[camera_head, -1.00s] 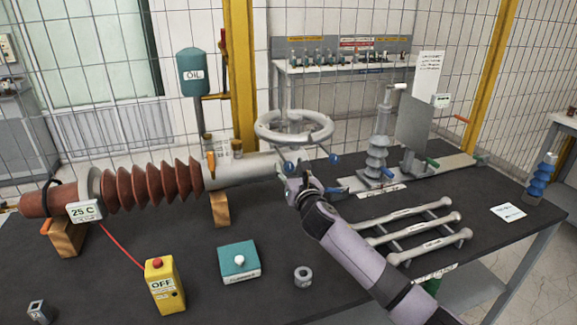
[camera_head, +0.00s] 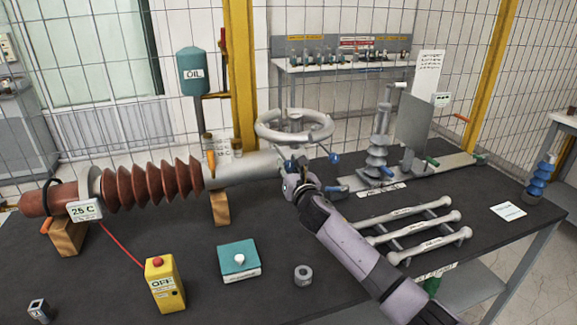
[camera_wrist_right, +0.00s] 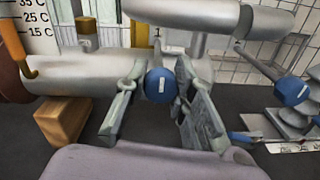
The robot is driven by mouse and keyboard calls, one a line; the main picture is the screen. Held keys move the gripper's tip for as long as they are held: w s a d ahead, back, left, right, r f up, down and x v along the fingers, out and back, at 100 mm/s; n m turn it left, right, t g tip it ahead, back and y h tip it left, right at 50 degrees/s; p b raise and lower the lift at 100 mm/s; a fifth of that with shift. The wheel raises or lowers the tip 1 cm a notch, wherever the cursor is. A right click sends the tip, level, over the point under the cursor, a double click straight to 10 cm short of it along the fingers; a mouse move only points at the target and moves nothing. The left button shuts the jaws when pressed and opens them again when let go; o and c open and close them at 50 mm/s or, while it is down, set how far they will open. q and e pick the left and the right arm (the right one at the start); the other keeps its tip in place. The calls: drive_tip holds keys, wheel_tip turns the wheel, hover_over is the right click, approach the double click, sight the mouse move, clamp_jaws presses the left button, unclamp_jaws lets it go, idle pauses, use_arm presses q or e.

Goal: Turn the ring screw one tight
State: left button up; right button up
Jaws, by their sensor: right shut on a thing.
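My right gripper (camera_head: 291,171) is at the left blue screw knob (camera_head: 289,164). In the right wrist view this blue knob (camera_wrist_right: 160,86) lies between the two fingers of my right gripper (camera_wrist_right: 158,98), which is shut on it. The other blue screw knob (camera_head: 335,158) is free, to the right; it also shows in the wrist view (camera_wrist_right: 291,91). My left gripper is out of view.
The brown ribbed bushing (camera_head: 150,185) rests on wooden blocks (camera_head: 220,208). Several grey rods (camera_head: 412,229) lie on a rack at right. A yellow box (camera_head: 164,287), a teal box (camera_head: 239,262) and a nut (camera_head: 303,275) stand in front. A metal stand (camera_head: 378,150) is at the back right.

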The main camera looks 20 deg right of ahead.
clamp_jaws()
